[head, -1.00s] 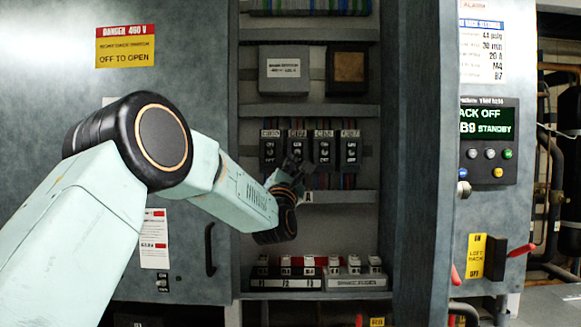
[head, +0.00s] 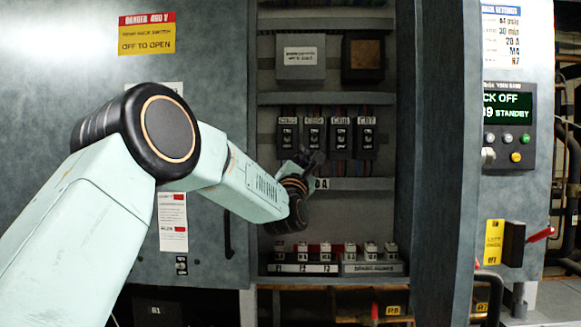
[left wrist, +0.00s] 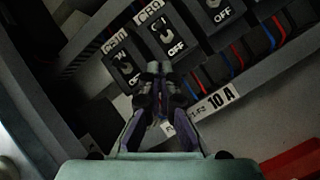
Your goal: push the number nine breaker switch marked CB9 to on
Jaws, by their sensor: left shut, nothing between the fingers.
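The CB9 breaker (left wrist: 166,40) is a black block with a pale label reading CB9 and OFF printed on its face in the left wrist view. In the head view it appears to be the second breaker from the left (head: 314,131), though labels there are too small to read. My left gripper (head: 313,160) is shut and empty, just below the breaker row. In the left wrist view its fingertips (left wrist: 160,69) overlap the lower edge of the CB9 breaker. I cannot tell whether they touch. My right gripper is not in view.
Another breaker (left wrist: 124,64) sits left of CB9 and one (left wrist: 220,12) right of it. Red and blue wires and a 10 A label strip (left wrist: 215,103) lie below. A row of white-topped fuse holders (head: 345,256) stands lower. The cabinet's right wall (head: 440,160) stands close by.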

